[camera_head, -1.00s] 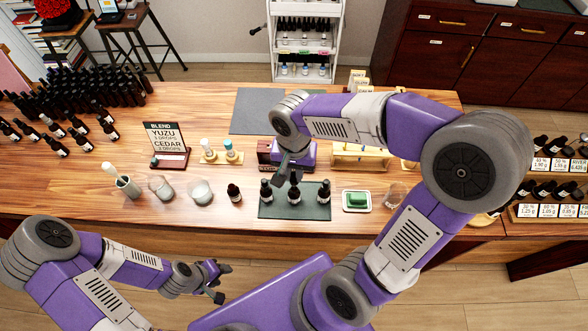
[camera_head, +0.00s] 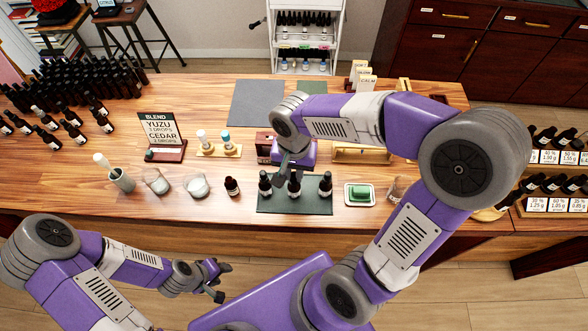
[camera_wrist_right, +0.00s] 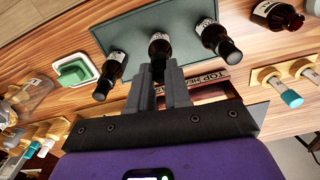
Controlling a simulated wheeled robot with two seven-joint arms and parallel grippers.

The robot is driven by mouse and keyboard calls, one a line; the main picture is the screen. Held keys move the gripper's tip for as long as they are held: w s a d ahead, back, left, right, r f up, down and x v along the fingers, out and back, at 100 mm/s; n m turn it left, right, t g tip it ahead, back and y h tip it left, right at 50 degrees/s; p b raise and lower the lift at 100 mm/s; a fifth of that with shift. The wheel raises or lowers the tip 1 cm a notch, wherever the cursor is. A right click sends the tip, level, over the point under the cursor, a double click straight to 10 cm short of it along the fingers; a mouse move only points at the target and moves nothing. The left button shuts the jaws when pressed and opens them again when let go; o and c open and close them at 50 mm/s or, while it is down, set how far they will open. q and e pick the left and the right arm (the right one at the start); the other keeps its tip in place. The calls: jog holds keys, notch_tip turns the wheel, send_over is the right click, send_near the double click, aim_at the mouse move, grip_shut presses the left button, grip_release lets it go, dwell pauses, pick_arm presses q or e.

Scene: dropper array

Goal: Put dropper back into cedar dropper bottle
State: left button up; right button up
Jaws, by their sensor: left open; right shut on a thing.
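Three dark bottles with black tops stand on the dark green mat (camera_head: 262,208): a left one (camera_head: 265,184), a middle one (camera_head: 294,187) and a right one (camera_head: 325,186). Their labels are too small to read, so I cannot tell which is cedar. My right gripper (camera_wrist_right: 160,75) is shut on the black dropper top of the middle bottle (camera_wrist_right: 160,46). The fingers hide how deep the dropper sits. A shorter dark bottle with an uncapped-looking reddish neck (camera_head: 232,187) stands left of the mat. My left gripper (camera_head: 218,280) is open and empty, in front of the table.
A green block in a white dish (camera_head: 360,194) is right of the mat. A wooden stand with two droppers (camera_head: 219,149) is behind. Many dark bottles fill the back left.

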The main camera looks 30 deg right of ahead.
jog(key=o, duration=0.7)
jog(key=shift+f, duration=0.1)
notch_tip(320, 180, up, 8)
jog(key=shift+f+p, duration=0.2)
jog(key=shift+p, duration=0.6)
jog(key=shift+s, duration=0.1)
